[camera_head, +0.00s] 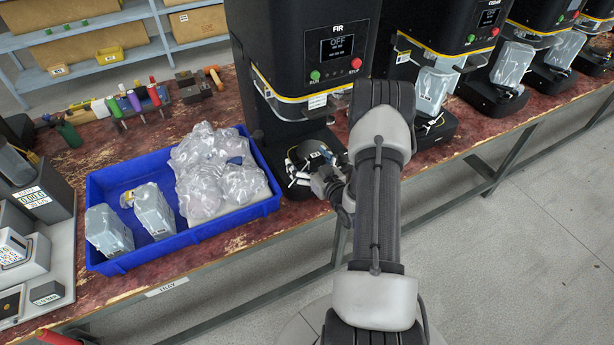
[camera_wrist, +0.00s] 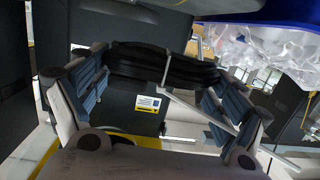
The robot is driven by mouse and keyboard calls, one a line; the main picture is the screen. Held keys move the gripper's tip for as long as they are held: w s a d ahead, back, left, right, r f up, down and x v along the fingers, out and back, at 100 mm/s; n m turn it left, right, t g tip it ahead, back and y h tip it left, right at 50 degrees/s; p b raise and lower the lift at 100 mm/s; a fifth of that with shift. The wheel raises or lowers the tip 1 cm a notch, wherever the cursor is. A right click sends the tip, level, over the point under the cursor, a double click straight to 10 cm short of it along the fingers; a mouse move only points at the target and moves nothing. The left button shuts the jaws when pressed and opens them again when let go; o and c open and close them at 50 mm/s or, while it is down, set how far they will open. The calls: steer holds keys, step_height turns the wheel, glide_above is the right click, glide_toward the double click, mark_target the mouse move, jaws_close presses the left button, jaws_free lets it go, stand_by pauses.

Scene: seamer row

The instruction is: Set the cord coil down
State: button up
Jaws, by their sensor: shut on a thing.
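The cord coil (camera_wrist: 165,66) is a dark bundle with a pale tie around it. In the wrist view it lies across between the two fingers of my gripper (camera_wrist: 158,84), which is shut on it. In the head view my gripper (camera_head: 318,180) is low in front of the black machine marked FIR (camera_head: 305,50), at its base. The coil (camera_head: 308,157) shows there only in part, dark and close to the machine's base. My arm and fingers hide some of it. I cannot tell whether the coil touches the base.
A blue tray (camera_head: 103,190) left of my gripper holds clear bags (camera_head: 215,170) and pale wrapped blocks (camera_head: 153,210). More black machines (camera_head: 440,35) stand in a row to the right. Spools and tools (camera_head: 130,102) lie behind the tray. Little bare worktop shows near my gripper.

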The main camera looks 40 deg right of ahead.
steer(key=shift+f+b, duration=0.75)
steer(key=shift+f, duration=1.8)
steer(key=shift+f, duration=0.25)
steer(key=o, duration=0.9)
steer(key=shift+o, duration=0.2)
steer(key=shift+r, duration=0.1)
steer(key=shift+s+r, duration=0.15)
steer(key=shift+r, duration=0.1)
steer(key=p+v, duration=0.2)
steer(key=v, duration=0.9)
steer(key=shift+s+a, duration=0.2)
steer(key=shift+s, duration=0.15)
